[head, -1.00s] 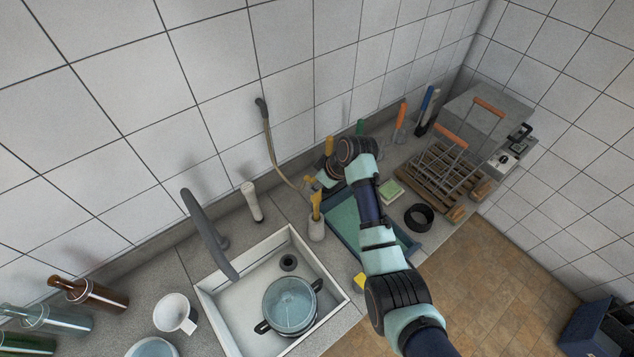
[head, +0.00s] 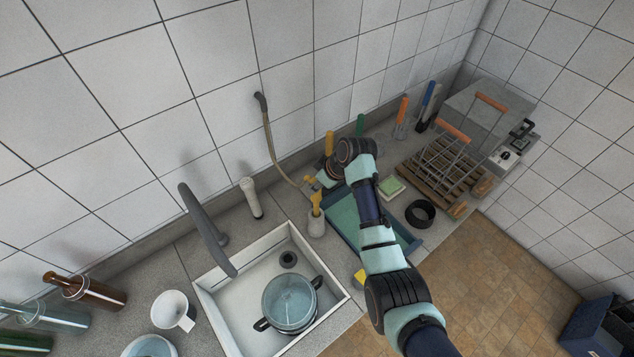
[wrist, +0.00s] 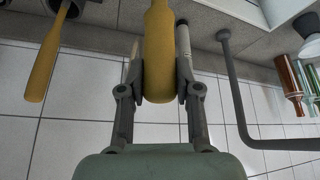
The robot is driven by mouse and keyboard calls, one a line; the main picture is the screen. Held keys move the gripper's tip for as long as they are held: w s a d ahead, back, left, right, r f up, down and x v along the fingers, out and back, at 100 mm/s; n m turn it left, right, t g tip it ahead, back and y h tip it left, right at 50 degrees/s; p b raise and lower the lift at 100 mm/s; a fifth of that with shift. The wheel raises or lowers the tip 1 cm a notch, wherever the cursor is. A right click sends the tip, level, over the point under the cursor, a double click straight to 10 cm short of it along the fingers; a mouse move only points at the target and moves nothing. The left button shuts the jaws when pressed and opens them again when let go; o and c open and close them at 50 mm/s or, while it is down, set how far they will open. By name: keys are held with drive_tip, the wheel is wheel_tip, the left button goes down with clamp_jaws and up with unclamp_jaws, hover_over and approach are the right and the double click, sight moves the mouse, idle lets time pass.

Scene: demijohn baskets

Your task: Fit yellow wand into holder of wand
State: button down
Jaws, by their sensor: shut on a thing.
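A yellow wand (head: 316,203) stands about upright at the pale holder (head: 316,226), to the right of the sink. Its lower end meets the holder's mouth in the head view. I cannot tell how deep it sits. My gripper (head: 313,184) is shut on the wand's upper part. In the wrist view the wand (wrist: 159,50) lies between both fingers (wrist: 160,85). Its far end runs out of the top of that picture, and the holder does not show there.
The sink (head: 213,318) holds a pot (head: 290,303). A grey tap (head: 205,232) and a white upright handle (head: 250,196) stand to the left. Another yellow handle (head: 330,143) stands near the wall; a rack (head: 440,170) is at right.

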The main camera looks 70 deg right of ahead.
sight(317, 198)
drive_tip(key=shift+f+b, duration=2.8)
drive_tip(key=shift+f, duration=1.3)
drive_tip(key=c, duration=0.7)
unclamp_jaws()
drive_tip(key=shift+r, duration=0.1)
drive_tip(key=v, duration=1.2)
